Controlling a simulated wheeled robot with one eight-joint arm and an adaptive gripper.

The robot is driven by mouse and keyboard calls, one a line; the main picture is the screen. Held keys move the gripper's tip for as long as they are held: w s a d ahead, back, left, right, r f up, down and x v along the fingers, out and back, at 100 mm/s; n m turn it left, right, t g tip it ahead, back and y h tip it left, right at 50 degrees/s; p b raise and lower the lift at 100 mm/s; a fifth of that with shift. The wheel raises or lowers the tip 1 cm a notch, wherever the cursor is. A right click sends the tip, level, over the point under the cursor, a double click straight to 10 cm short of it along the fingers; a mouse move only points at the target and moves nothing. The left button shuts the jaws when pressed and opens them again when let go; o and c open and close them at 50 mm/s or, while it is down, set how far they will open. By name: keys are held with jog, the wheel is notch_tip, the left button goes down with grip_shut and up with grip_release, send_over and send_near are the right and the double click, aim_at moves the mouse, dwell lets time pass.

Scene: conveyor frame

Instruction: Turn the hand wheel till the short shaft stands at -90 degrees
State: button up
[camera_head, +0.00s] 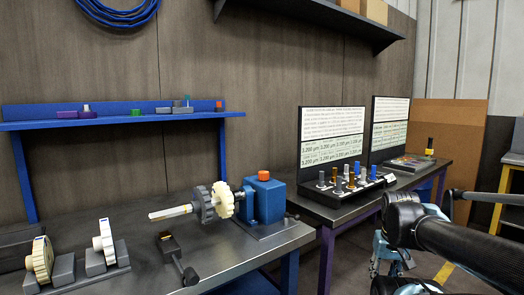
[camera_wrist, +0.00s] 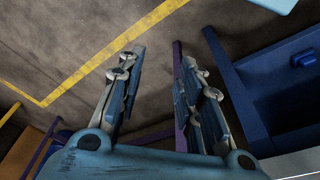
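In the head view a pale shaft (camera_head: 170,212) lies roughly level above the bench, pointing left. It carries a dark grey toothed wheel (camera_head: 203,206) and a cream toothed wheel (camera_head: 223,199). To their right stands a blue housing (camera_head: 266,204) with an orange cap (camera_head: 264,175). I cannot tell which wheel is the hand wheel, or the short shaft's angle. My gripper (camera_wrist: 162,62) is open and empty in the wrist view, over the floor, with its two fingers apart. My arm is at the right of the head view, well away from the wheels.
Two cream gears on grey stands (camera_head: 65,270) (camera_head: 95,264) and a black tool (camera_head: 172,249) are on the metal bench (camera_head: 218,262). A second table holds several small pegs and two upright panels (camera_head: 332,125) (camera_head: 389,118). A blue shelf (camera_head: 120,122) hangs behind. Floor lies between tables and arm.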

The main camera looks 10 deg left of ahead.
jog(key=shift+o, duration=0.3)
jog(key=o, duration=0.3)
jog(key=shift+s+r, duration=0.2)
jog(key=w+a+r+n, duration=0.6)
jog(key=w+r+n, duration=0.25)
jog(key=r, duration=0.45)
notch_tip(320, 180, up, 18)
jog(key=n+g, duration=0.2)
jog(key=n, duration=1.7)
send_over(264, 172)
jog(key=shift+w+r, duration=0.15)
jog(key=shift+r, duration=0.05)
jog(key=shift+a+f, duration=0.1)
jog(key=shift+a, duration=0.05)
notch_tip(264, 172, down, 9)
jog(key=shift+r, duration=0.1)
jog(key=c, duration=0.7)
